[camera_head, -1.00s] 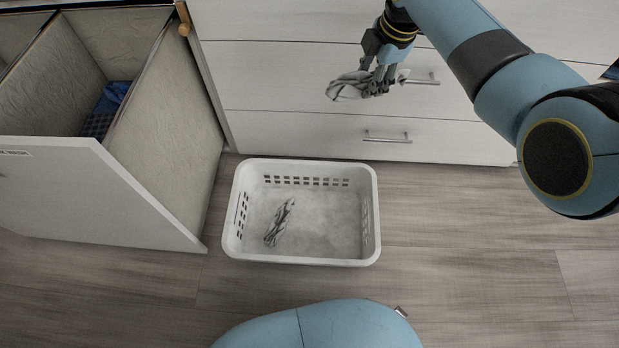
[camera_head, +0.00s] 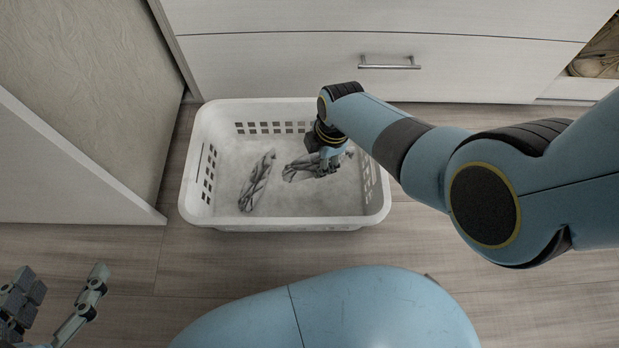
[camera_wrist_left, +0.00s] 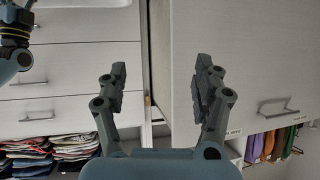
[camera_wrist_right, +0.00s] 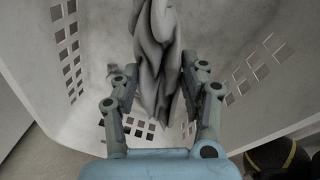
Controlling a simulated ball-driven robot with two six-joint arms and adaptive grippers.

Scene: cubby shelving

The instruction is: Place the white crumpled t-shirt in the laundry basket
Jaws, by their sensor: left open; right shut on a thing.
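The white laundry basket (camera_head: 280,224) stands on the floor in front of the drawers. My right gripper (camera_head: 327,163) is inside the basket's outline, at its right part, shut on a crumpled white-grey cloth (camera_head: 300,168). In the right wrist view the held cloth (camera_wrist_right: 158,60) hangs between the fingers (camera_wrist_right: 160,90), with the basket's slotted walls around it. I cannot tell whether it touches the basket floor. A second, similar crumpled cloth (camera_head: 257,182) lies in the basket to its left. My left gripper (camera_head: 62,284) is open and empty at the lower left, also showing in the left wrist view (camera_wrist_left: 160,78).
White drawers with a metal handle (camera_head: 389,64) stand behind the basket. A pale open panel (camera_head: 60,165) stands to the left. Folded clothes (camera_wrist_left: 75,147) and hanging garments (camera_wrist_left: 268,146) show in the left wrist view. Wooden floor is free in front of the basket.

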